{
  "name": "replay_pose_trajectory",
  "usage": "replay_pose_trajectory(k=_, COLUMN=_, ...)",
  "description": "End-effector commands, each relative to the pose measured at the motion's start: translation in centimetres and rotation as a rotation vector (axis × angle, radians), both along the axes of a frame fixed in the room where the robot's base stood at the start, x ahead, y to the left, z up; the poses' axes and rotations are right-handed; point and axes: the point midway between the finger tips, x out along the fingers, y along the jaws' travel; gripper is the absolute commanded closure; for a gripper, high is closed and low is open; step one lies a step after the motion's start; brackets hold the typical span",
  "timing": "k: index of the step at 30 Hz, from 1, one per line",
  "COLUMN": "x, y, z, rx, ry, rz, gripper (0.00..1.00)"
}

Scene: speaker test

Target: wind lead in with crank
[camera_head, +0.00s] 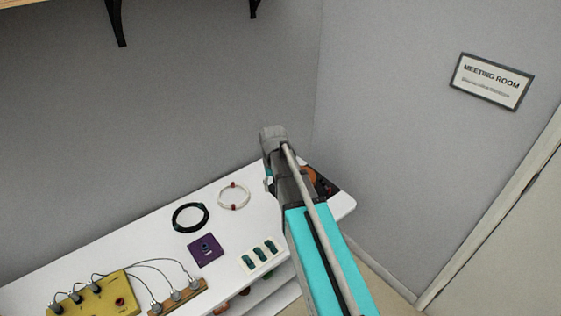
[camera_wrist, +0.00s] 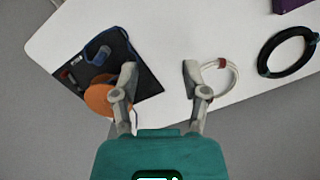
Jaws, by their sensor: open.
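A round orange disc (camera_wrist: 97,99), perhaps the reel, lies on a black mat or board (camera_wrist: 142,82) at the table's end in the wrist view. My left finger partly covers its right side. A blue item (camera_wrist: 96,50) with a thin dark cord shows above it; I cannot tell whether a crank is there. In the head view my arm hides most of the orange piece (camera_head: 310,173). My gripper (camera_wrist: 159,76) is open and empty, its fingers between the orange disc and a white coiled lead (camera_wrist: 228,90). The right finger overlaps the coil's left edge in the picture.
The white table (camera_head: 100,253) also bears a black coil (camera_head: 176,224), a purple panel (camera_head: 205,251), a pale block with green inserts (camera_head: 260,256), a yellow box with plugs (camera_head: 95,300) and a wooden strip with plugs (camera_head: 178,298). Grey walls stand close behind and right.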

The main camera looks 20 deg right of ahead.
Motion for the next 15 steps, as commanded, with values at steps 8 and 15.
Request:
replay_pose_trajectory(k=8, x=-10.4, y=3.5, z=-0.1, rx=-0.017, ry=-0.085, rz=0.092, gripper=0.42)
replay_pose_trajectory(k=15, x=-12.9, y=4.3, z=-0.1, rx=-0.021, ry=-0.114, rz=0.122, gripper=0.42)
